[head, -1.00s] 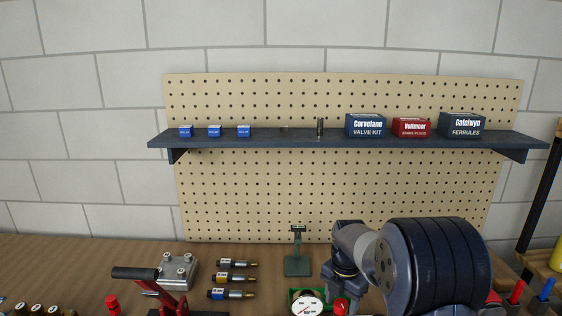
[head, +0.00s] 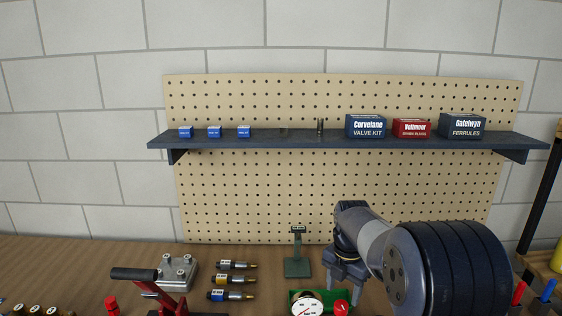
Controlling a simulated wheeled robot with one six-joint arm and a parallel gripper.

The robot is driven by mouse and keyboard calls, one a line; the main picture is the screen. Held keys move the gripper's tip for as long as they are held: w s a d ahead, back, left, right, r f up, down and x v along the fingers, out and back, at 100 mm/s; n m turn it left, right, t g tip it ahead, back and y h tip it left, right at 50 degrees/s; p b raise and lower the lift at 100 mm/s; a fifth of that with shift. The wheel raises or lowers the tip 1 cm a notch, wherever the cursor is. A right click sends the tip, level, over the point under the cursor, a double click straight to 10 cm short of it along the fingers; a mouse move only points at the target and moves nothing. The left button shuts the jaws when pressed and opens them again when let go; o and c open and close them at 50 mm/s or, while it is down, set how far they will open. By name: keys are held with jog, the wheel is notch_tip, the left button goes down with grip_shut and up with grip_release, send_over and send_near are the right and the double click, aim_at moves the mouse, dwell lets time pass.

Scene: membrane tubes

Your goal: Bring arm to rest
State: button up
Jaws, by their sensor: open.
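My gripper (head: 344,284) hangs in the lower right of the head view, with its fingers pointing down over the bench (head: 130,262). The fingers stand apart and I see nothing between them. My arm's dark ribbed link fills the space to the right of it. A green stand (head: 297,262) is just left of the gripper. A green tray (head: 321,293) with a round white dial (head: 307,307) and a red knob (head: 341,307) lies below the gripper in the picture.
A dark shelf (head: 290,143) on a pegboard (head: 220,210) carries small blue boxes and larger labelled boxes (head: 366,126).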

aim_at(341, 304)
notch_tip(341, 304, down, 5)
jog(key=shift+f, duration=0.2)
jog(key=shift+r+m, duration=0.15)
jog(key=shift+m, duration=0.25)
jog(key=m, duration=0.4)
jog(key=shift+m, duration=0.4)
jog(key=m, duration=1.2)
jog(key=shift+w, duration=0.1)
jog(key=m, duration=0.5)
jog(key=shift+m, duration=0.4)
jog(key=shift+r, duration=0.1)
